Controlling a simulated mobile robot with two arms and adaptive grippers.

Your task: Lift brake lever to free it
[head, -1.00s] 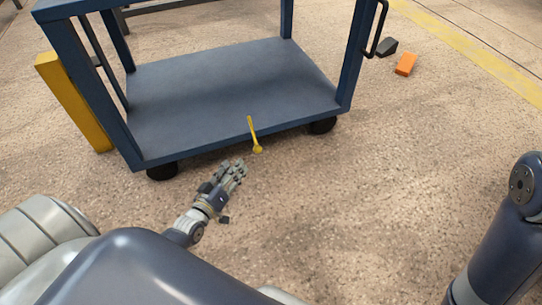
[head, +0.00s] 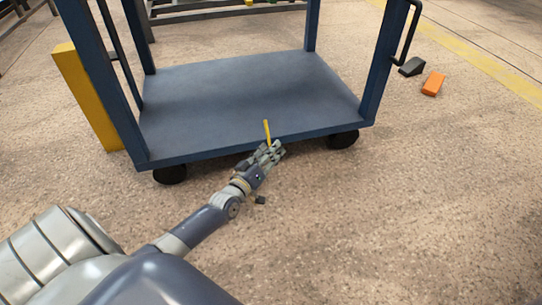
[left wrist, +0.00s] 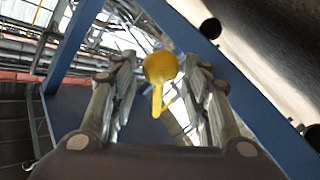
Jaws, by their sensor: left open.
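The yellow brake lever (head: 267,131) stands up at the front edge of the blue cart's lower shelf (head: 240,100). My left gripper (head: 268,154) is at the lever's lower end in the head view and hides its base. In the left wrist view, the lever's round yellow end (left wrist: 160,68) shows between the two open fingers (left wrist: 165,90). Clear gaps show on both sides of it there, so the fingers look apart from it. My right gripper is not in view.
Dark wheels (head: 170,174) stand under the cart's front corners. A yellow post (head: 88,95) is at the cart's left. An orange block (head: 433,83) and a dark wedge (head: 412,67) lie on the floor at the right. The floor in front is clear.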

